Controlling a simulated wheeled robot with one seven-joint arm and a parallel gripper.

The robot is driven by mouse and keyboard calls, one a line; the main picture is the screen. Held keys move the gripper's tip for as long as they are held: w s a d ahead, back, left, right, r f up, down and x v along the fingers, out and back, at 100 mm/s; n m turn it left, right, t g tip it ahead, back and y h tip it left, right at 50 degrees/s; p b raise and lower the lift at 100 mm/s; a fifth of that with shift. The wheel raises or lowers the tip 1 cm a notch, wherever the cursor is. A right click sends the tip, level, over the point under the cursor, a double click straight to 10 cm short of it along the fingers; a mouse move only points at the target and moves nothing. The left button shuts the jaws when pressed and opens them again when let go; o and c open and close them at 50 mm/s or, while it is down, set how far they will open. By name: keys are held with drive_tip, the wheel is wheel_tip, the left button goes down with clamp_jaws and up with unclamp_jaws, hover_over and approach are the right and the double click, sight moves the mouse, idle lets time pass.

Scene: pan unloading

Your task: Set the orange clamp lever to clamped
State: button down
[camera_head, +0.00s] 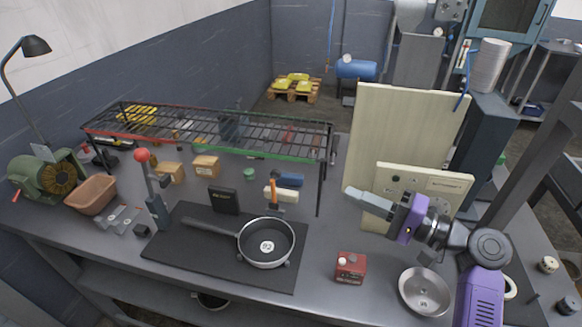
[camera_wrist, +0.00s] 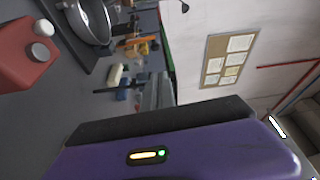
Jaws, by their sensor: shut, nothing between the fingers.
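The orange clamp lever (camera_head: 273,181) stands up, leaning slightly, at the back edge of the black mat, just behind the pan. It also shows in the wrist view (camera_wrist: 141,40), where the picture is turned on its side. The pan (camera_head: 266,243), marked 92, lies on the mat with its handle to the left; part of it shows in the wrist view (camera_wrist: 92,20). My gripper (camera_head: 352,194) is shut and empty, to the right of the lever and apart from it, pointing left. Its fingers (camera_wrist: 158,92) show in the wrist view.
A red box (camera_head: 351,267) and a round metal dish (camera_head: 424,291) stand at the front right. A wire rack (camera_head: 210,130) spans the back. A red-knobbed lever (camera_head: 141,156) stands at the mat's left. Cream and blue pieces lie beside the orange lever. A cream panel (camera_head: 410,125) stands behind my gripper.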

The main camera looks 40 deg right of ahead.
sight(279, 174)
drive_tip(key=p+x, duration=0.3)
drive_tip(key=x, duration=1.3)
drive_tip(key=shift+w+a+f, duration=0.1)
drive_tip(key=shift+a, duration=0.05)
drive_tip(key=a+n+b, duration=0.1)
drive_tip(key=b, duration=0.1)
drive_tip(key=s+a+n+b, duration=0.1)
drive_tip(key=b, duration=0.2)
drive_tip(key=shift+s+f+n+t+y+b, duration=0.1)
drive_tip(key=shift+s+n+t+y+b, duration=0.05)
drive_tip(key=shift+n+t+y+b, duration=0.2)
drive_tip(key=s+a+f+n+b, duration=0.2)
drive_tip(key=s+a+b, duration=0.3)
drive_tip(key=a+b, duration=0.2)
drive_tip(key=shift+a+f+y+b, duration=0.25)
drive_tip(key=shift+f+y+b, duration=0.15)
drive_tip(key=shift+b, duration=0.4)
drive_tip(key=shift+t+h, duration=0.25)
